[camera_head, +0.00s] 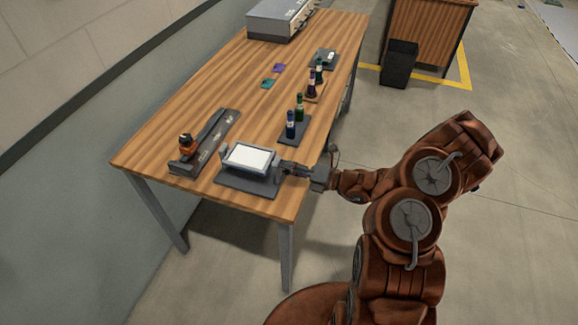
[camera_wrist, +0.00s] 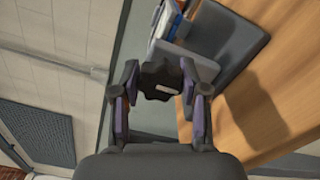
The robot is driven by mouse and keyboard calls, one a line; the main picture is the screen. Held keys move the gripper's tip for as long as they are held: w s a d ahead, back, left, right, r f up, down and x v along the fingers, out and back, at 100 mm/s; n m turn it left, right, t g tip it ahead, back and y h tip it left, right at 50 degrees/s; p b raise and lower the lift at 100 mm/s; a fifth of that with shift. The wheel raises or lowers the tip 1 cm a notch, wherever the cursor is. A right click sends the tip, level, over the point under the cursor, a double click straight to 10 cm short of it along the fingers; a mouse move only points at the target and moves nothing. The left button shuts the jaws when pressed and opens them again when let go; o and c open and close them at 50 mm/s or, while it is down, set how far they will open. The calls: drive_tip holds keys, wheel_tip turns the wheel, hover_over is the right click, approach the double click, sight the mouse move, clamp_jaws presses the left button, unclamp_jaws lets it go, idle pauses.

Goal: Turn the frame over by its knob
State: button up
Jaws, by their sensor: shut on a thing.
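The frame (camera_head: 249,158) is a grey-rimmed panel with a white face, held above a dark base plate (camera_head: 240,184) near the table's front end. In the wrist view the frame (camera_wrist: 192,62) shows at the top, partly cut off by the picture edge. Its knob (camera_wrist: 158,82) is dark and lobed with a small light mark. My gripper (camera_head: 289,167) reaches in from the right at the frame's right side. In the wrist view my gripper (camera_wrist: 158,88) has its fingers on both sides of the knob, shut on it.
Left of the frame lies a long dark rail fixture (camera_head: 205,143) with an orange-and-black item (camera_head: 186,143). A grey box (camera_head: 279,17) sits at the far end.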

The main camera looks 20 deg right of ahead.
drive_tip(key=o, duration=1.2)
drive_tip(key=shift+c, duration=0.2)
drive_tip(key=v, duration=1.2)
